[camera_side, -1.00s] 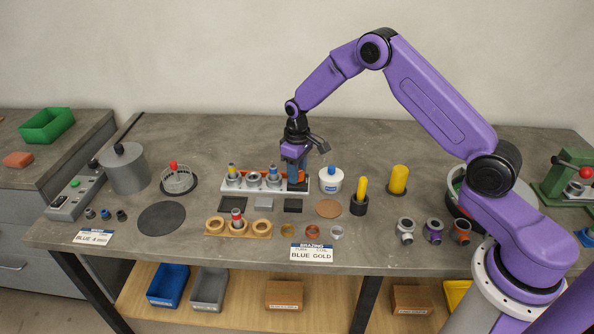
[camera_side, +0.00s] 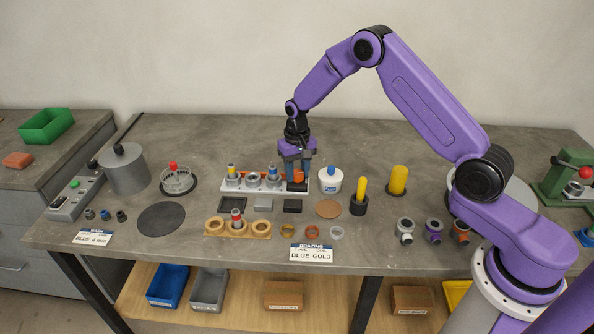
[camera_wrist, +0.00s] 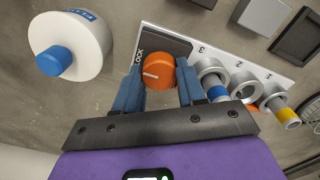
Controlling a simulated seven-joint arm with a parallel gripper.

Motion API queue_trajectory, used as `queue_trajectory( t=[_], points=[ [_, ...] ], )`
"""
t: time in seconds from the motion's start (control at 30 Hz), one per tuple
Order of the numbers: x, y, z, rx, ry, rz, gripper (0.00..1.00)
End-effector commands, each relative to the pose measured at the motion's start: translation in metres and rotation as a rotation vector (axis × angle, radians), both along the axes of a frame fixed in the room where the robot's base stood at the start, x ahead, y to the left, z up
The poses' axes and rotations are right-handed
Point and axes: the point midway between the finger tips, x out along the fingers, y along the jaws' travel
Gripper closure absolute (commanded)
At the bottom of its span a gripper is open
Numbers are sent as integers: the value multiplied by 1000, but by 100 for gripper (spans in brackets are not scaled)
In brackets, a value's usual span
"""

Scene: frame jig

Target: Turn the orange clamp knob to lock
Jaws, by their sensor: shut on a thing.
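The orange clamp knob (camera_wrist: 158,74) sits on a dark block marked LOCK at one end of the white frame jig (camera_wrist: 225,48). In the wrist view a pale line runs across its top. My gripper (camera_wrist: 160,88) has its blue fingers on both sides of the knob, shut on it. In the side view my gripper (camera_side: 296,168) points down over the right end of the jig (camera_side: 226,188), and the knob (camera_side: 297,178) shows between the fingers. Several grey ring holders stand on the jig, numbered, some with blue- and yellow-topped parts.
A white bottle with a blue cap (camera_side: 330,181) stands just right of the jig. Yellow cylinders (camera_side: 398,179) stand farther right. A wooden holder (camera_side: 258,229), dark and grey blocks and a sign (camera_side: 311,253) lie in front. The table behind the jig is clear.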

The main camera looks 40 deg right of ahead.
Motion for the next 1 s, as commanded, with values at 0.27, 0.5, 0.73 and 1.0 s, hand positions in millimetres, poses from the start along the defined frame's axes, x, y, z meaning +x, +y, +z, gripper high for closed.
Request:
queue_trajectory(
  t=[0.27,0.5,0.73,1.0],
  points=[
    [-2,0,-1,0,8,-12,91],
    [-2,0,-1,0,8,-12,41],
    [-1,0,0,0,4,-10,35],
    [0,0,15,0,0,-9,35]
  ],
)
